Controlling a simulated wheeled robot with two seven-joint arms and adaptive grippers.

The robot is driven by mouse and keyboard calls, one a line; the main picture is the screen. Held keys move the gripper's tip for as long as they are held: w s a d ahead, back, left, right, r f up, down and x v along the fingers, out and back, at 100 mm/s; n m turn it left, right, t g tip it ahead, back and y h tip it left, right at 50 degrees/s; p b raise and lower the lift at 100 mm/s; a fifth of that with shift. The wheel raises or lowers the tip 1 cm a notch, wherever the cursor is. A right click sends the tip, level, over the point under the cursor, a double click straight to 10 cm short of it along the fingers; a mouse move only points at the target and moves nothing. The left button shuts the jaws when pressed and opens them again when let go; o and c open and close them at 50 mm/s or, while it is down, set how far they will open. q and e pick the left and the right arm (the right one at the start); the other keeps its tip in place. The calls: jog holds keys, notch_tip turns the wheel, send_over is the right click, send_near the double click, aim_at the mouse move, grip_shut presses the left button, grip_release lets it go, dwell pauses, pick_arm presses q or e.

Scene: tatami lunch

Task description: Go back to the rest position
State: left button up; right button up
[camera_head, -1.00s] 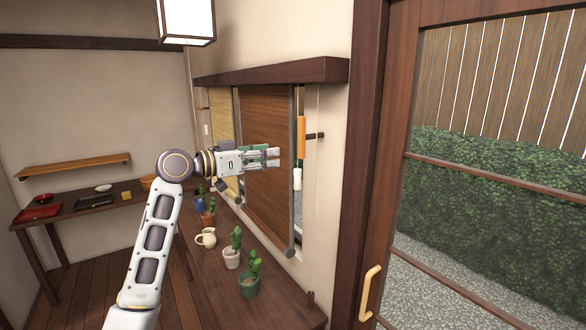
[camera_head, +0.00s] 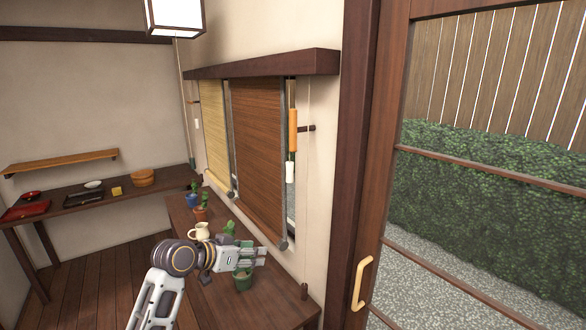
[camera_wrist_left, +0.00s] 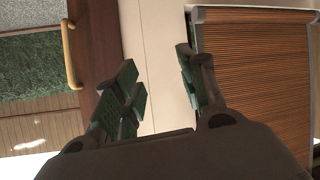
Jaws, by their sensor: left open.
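My left gripper (camera_head: 262,256) is in the lower middle of the head view, above the dark wooden counter and in front of the potted plants. It is open, with nothing between its fingers. In the left wrist view its green-padded fingers (camera_wrist_left: 160,88) stand apart over a bare strip of wall. My left arm comes up from the bottom edge. My right gripper is not in view.
The counter (camera_head: 215,290) runs below the window and holds a cream pitcher (camera_head: 199,231) and plants, including a green pot (camera_head: 243,281). A brown blind (camera_head: 258,155) hangs behind. A sliding door with a handle (camera_head: 362,283) stands right.

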pick_arm(q)
jog(key=s+a+f+n+g+y, duration=0.2)
jog(key=s+a+f+y, duration=0.2)
jog(key=s+f, duration=1)
jog(key=s+a+f+n+g+y, duration=0.1)
jog(key=s+a+f+g+y, duration=0.15)
jog(key=s+f, duration=0.4)
jog(key=s+a+f+n+g+y, duration=0.1)
jog(key=s+a+f+n, duration=0.2)
jog(key=s, duration=0.7)
notch_tip(320, 180, down, 32)
jog(key=s+a+m+g, duration=0.1)
jog(key=s+m, duration=0.1)
jog(key=s+a+f, duration=0.2)
jog(key=s+f, duration=0.8)
jog(key=s, duration=0.1)
jog(key=s+a+f+g, duration=0.1)
jog(key=s+a+f, duration=0.1)
jog(key=s+f, duration=0.8)
jog(key=shift+s+f, duration=0.2)
jog(key=shift+s, duration=0.75)
